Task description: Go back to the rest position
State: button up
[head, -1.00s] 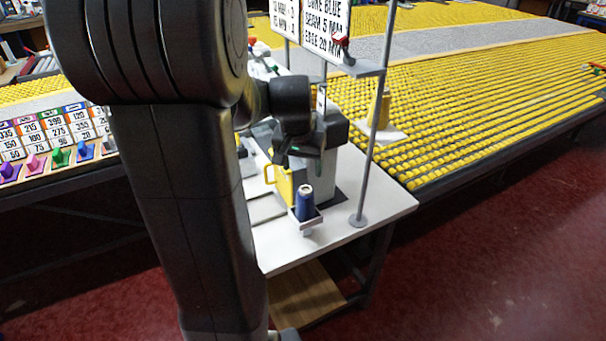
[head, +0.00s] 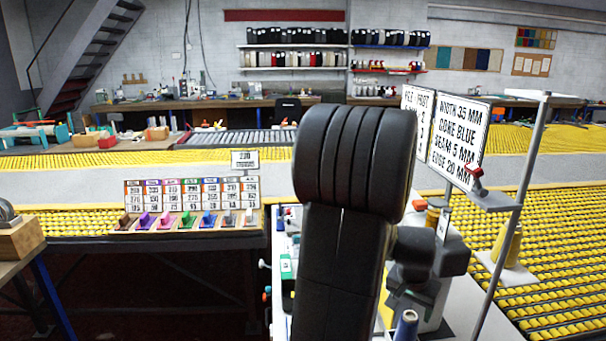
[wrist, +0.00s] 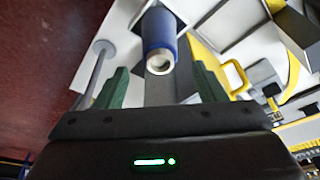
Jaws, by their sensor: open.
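My gripper (wrist: 159,84) shows in the wrist view with its two green-sided fingers apart and nothing between them. A blue cone (wrist: 158,32) with a pale, open end stands just beyond the fingertips, apart from them. In the head view the top of the blue cone (head: 407,325) shows at the bottom edge, and its lower part is out of frame. My dark arm stands in the middle of the head view, and the fingers are hard to make out there. A sign (head: 458,140) reads width 35 mm, cone blue, seam 5 mm, edge 20 mm.
A grey post (head: 515,215) with a small shelf (head: 495,200) stands right of my arm. A yellow cone (head: 508,246) sits on a plate behind it. A number board (head: 190,195) with coloured pieces stands at left. Yellow roller tables (head: 560,290) fill the right.

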aim_at(410, 316)
jog(key=x, duration=0.5)
jog(key=shift+f, duration=0.15)
jog(key=shift+r, duration=1)
jog(key=shift+w, duration=0.1)
